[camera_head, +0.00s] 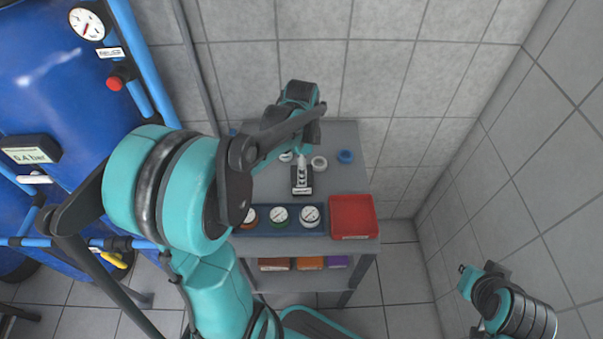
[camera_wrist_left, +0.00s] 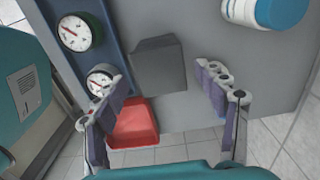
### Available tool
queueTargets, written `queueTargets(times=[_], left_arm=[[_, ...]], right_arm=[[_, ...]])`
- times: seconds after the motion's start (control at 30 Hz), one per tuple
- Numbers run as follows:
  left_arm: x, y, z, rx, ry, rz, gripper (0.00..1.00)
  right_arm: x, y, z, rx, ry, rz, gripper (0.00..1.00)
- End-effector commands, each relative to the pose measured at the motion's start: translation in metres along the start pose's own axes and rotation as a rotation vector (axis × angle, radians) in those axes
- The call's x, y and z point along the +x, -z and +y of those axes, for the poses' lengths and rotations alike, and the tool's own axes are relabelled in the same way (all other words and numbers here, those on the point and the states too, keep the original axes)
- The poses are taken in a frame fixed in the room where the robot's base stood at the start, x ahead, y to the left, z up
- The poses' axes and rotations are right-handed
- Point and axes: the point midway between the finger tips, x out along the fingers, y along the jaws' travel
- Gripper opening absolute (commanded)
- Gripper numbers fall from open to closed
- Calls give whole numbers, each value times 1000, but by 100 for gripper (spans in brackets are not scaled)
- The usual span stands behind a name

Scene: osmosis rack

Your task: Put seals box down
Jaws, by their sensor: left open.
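No box can be surely told as the seals box. An open red box (camera_head: 353,216) stands at the front right corner of the grey table, and it also shows in the left wrist view (camera_wrist_left: 134,125). My left arm reaches over the table, and its gripper is mostly hidden in the head view. In the left wrist view my left gripper (camera_wrist_left: 160,108) is open, its fingers spread with nothing held between them. A dark grey block (camera_wrist_left: 160,65) lies beyond the fingers. My right gripper (camera_head: 470,280) is off to the lower right, away from the table; its jaws are too small to read.
A blue tray with several gauges (camera_head: 280,215) is left of the red box. White (camera_head: 319,163) and blue (camera_head: 345,156) round parts sit behind. Red, orange (camera_head: 310,263) and purple boxes are on the lower shelf. Blue tanks (camera_head: 45,85) stand left; a tiled wall is right.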

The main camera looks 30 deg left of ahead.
Motion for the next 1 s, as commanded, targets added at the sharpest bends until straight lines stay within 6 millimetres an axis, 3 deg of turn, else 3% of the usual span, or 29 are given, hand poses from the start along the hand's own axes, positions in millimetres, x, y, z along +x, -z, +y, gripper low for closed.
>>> queueTargets(times=[0.1,0.3,0.43,0.7,0.9,1.0], left_arm=[[-26,0,0,0,0,0,72],[-45,0,1,-4,2,1,72],[-54,4,13,-68,41,16,72],[-80,22,80,-492,243,198,72],[-81,29,123,-802,316,414,72],[-78,32,135,-901,322,497,72]], right_arm=[[-9,6,0,0,0,0,0],[-13,9,0,0,0,0,0],[-13,9,0,0,0,0,0],[-13,9,0,0,0,0,0],[-13,9,0,0,0,0,0],[-13,9,0,0,0,0,0]])
